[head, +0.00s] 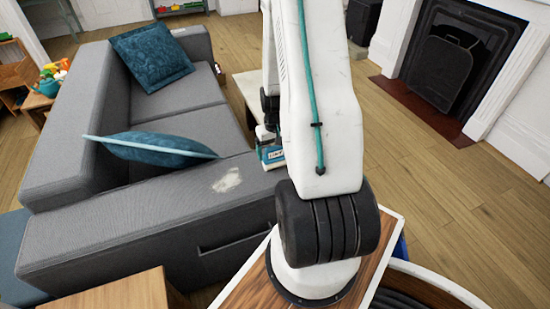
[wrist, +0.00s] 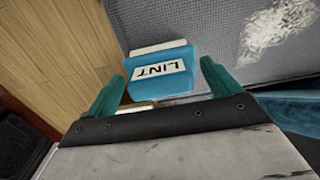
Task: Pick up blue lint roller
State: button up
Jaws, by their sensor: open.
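The blue lint roller (wrist: 160,84), with a white label reading LINT, shows in the wrist view ahead of my gripper (wrist: 160,88). The gripper's two teal fingers are apart, one on each side of the roller's lower part, and I cannot tell whether they touch it. In the head view the lint roller (head: 272,156) shows beside the sofa's arm, partly hidden by my arm. The fingers are mostly hidden there.
The grey sofa (head: 150,205) with blue cushions is close beside the roller, with a pale patch on its arm. A low pale table (head: 248,92) stands behind my arm. The wooden floor (head: 420,170) toward the fireplace (head: 465,55) is clear.

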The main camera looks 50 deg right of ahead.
jog(key=c, duration=1.1)
jog(key=shift+r, duration=0.2)
